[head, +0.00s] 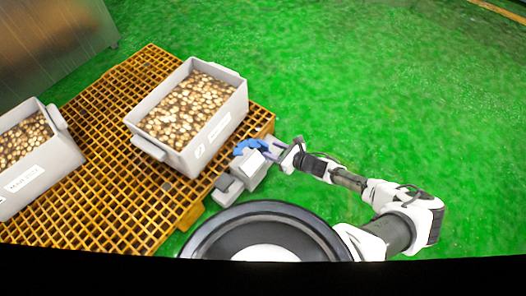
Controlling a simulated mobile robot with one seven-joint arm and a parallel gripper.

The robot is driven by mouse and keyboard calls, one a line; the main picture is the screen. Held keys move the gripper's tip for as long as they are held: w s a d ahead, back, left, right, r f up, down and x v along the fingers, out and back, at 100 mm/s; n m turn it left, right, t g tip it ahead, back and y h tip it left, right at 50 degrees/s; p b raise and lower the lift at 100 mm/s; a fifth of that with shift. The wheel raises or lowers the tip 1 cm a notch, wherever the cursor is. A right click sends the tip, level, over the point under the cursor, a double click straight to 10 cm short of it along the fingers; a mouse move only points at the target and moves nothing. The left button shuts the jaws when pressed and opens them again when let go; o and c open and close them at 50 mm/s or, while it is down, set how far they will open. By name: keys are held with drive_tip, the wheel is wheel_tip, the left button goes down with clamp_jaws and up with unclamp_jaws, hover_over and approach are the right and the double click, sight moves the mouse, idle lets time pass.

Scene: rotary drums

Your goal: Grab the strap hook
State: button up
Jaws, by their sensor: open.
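My arm reaches in from the lower right, and my gripper (272,152) is at the right edge of the orange grating, open. A small blue curved piece (249,146) lies right at the fingertips; it may be the strap hook, but it is too small to be sure. I cannot tell whether the fingers touch it or are around it. A pale grey block-like part (248,168) is just below the blue piece, and a darker grey part (227,190) is beside it to the lower left.
A grey bin (211,138) full of pale brown rounded pieces stands on the orange grating (118,205), close left of my gripper. A second such bin (30,183) is at the far left. A metal cabinet (55,45) stands upper left. The green floor (390,90) at right is clear.

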drive_tip(key=shift+w+b+x, duration=0.25)
drive_tip(key=shift+b+x, duration=1)
drive_tip(key=shift+x, duration=1.75)
drive_tip(key=shift+d, duration=0.2)
drive_tip(key=shift+s, duration=0.1)
clamp_jaws()
